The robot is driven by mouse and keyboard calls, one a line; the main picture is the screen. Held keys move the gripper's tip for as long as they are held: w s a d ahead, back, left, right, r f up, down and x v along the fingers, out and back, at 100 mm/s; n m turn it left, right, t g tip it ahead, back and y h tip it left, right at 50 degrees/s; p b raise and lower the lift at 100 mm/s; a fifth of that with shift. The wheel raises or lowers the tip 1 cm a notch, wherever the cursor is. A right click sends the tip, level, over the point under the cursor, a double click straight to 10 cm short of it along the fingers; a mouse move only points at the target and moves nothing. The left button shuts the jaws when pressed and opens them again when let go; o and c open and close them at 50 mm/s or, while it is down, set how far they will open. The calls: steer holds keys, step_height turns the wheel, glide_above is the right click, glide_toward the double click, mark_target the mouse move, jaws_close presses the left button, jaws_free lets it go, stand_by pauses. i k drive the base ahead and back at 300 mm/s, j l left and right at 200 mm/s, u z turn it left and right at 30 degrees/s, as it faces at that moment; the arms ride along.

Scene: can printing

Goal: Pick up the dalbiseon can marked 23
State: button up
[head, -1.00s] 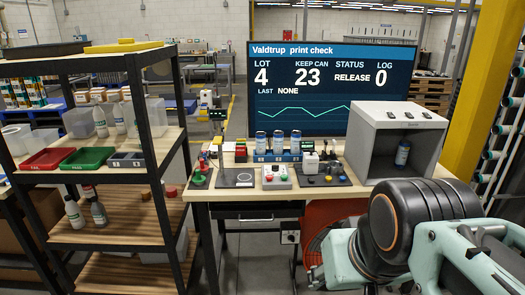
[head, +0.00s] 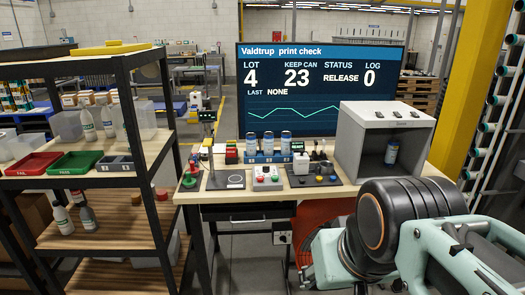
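Three blue-and-silver cans stand upright in a row in a blue holder (head: 268,157) on the workbench: a left can (head: 251,144), a middle can (head: 268,143) and a right can (head: 286,144). Another blue can (head: 392,151) stands inside the open grey box at the bench's right. The marks on the cans are too small to read, so I cannot tell which is 23. The screen (head: 315,90) reads "KEEP CAN 23", lot 4, status release, log 0. My arm fills the lower right; my gripper's fingers are not visible.
The grey box (head: 350,135) stands open at the front on the bench (head: 345,190). A button box (head: 266,175) and fixtures sit before the cans. A black-framed shelf with red (head: 32,163) and green (head: 76,161) trays stands left. A yellow post (head: 449,85) rises right.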

mark_target(268, 137)
steer(key=i+j+z, duration=0.1)
steer(key=i+j, duration=0.3)
steer(key=i, duration=0.25)
steer(key=i+j+z, duration=0.1)
steer(key=i+j, duration=0.3)
steer(key=i, duration=0.25)
steer(key=i+j+z, duration=0.1)
steer(key=i+j, duration=0.4)
steer(key=i+l+u, duration=0.15)
steer(key=i+j+z, duration=0.2)
steer(key=i+j, duration=0.2)
steer(key=j, duration=0.1)
